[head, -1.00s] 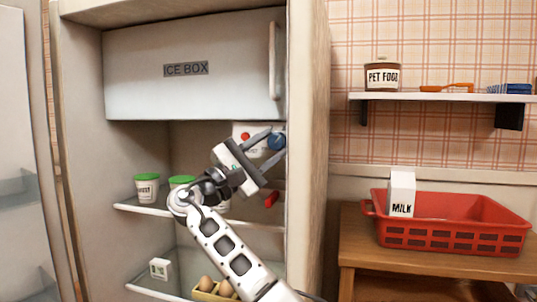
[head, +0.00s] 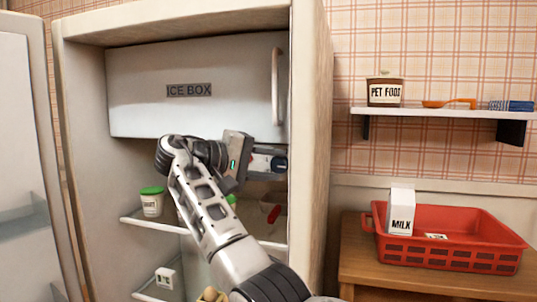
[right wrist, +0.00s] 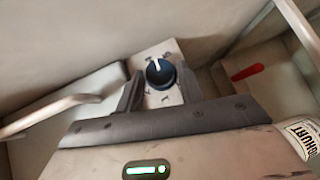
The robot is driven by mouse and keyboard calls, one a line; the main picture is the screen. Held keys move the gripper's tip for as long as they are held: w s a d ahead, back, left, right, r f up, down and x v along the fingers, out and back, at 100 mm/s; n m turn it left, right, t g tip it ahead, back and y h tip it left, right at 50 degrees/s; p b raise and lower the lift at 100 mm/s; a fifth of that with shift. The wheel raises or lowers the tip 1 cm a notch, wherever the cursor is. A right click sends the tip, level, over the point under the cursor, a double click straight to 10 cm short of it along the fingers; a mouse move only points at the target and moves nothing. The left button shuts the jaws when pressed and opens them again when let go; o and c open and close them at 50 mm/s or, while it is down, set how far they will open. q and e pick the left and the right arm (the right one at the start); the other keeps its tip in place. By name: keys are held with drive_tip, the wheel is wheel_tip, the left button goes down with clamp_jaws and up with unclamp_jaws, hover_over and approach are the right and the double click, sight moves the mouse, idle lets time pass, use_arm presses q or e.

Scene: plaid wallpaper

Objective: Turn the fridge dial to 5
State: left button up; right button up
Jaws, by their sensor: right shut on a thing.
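The fridge dial (head: 281,163) is a dark blue round knob on a pale panel inside the open fridge, below the ice box. In the right wrist view the dial (right wrist: 157,75) shows a white pointer line towards the panel's upper edge; the small marks around it are too blurred to read. My right gripper (head: 268,162) is shut on the dial, with one finger on each side of it in the right wrist view (right wrist: 160,88). In the head view the gripper hides most of the panel. My left gripper is not in view.
The ice box door (head: 190,90) with its handle is just above my gripper. Green-lidded tubs (head: 152,201) stand on the shelf below, and a red item (right wrist: 247,72) is near the dial. The fridge side wall (head: 308,150) is close on the right. A red crate (head: 450,255) stands outside.

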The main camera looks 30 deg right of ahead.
drive_tip(key=shift+r+m+t+y+p, duration=0.3)
drive_tip(key=shift+m+y+p, duration=0.25)
drive_tip(key=shift+y, duration=0.15)
drive_tip(key=shift+s+m+t+y+p, duration=0.1)
drive_tip(key=shift+m+t+y+p, duration=0.35)
drive_tip(key=shift+y+p, duration=0.25)
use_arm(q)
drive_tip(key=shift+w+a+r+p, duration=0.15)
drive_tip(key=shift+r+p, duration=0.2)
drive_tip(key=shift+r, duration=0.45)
use_arm(e)
drive_tip(key=shift+d+m+t+y, duration=0.1)
drive_tip(key=shift+m+t+y, duration=0.25)
drive_tip(key=shift+m+y, duration=0.2)
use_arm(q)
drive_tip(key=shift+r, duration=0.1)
use_arm(e)
drive_tip(key=o, duration=0.8)
drive_tip(key=shift+r, duration=0.15)
